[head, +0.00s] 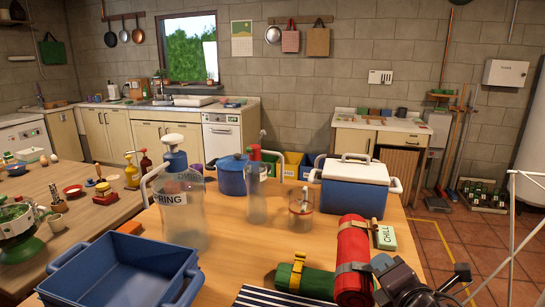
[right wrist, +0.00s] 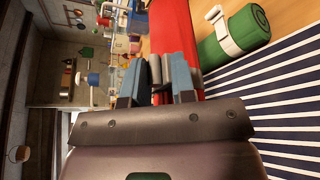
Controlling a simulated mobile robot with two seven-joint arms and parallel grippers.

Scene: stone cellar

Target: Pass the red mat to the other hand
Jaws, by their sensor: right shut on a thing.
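The red mat (head: 353,250) is rolled up with a grey strap around it. In the right wrist view the red roll (right wrist: 175,28) runs up from between the blue fingers (right wrist: 158,80). I cannot tell whether the mat's lower end touches the table. My left gripper is in neither view.
A green rolled mat (head: 312,281) with a yellow strap lies left of the red one, by a striped cloth (head: 262,298). A blue-white cooler (head: 354,188), a green-white box (head: 384,237), a glass jar (head: 301,215) and a blue bin (head: 120,275) crowd the table (head: 235,262).

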